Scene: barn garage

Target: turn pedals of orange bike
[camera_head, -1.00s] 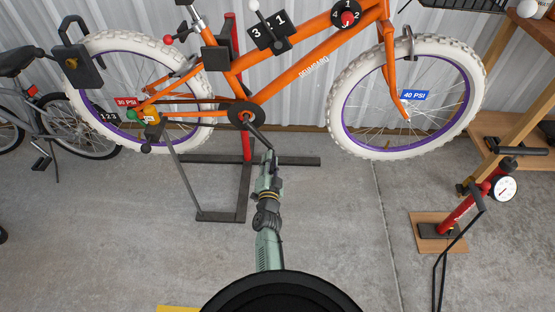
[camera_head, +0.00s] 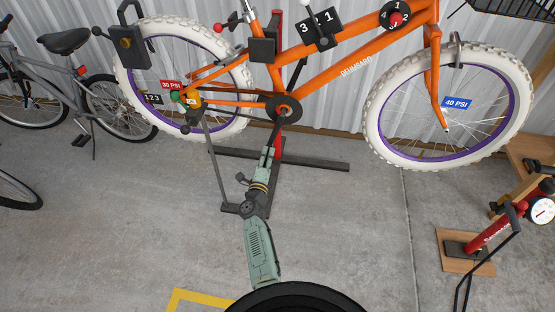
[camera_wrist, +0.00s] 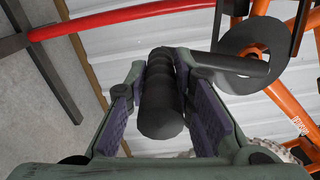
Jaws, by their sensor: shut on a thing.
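The orange bike (camera_head: 345,57) is held up on a red and black stand, with white tyres and purple rims. Its round black chainring (camera_head: 284,108) sits low on the frame, and the crank arm (camera_head: 278,128) hangs down from it, slightly left. My gripper (camera_head: 269,155) is at the lower end of the crank. The chainring (camera_wrist: 252,58) shows at the upper right there.
The stand's black feet (camera_head: 310,161) lie on the concrete floor below the bike. A red pump (camera_head: 488,235) with a gauge is at the right. Grey bikes (camera_head: 60,85) stand at the left. A padlock-like black block (camera_head: 128,48) is by the rear wheel.

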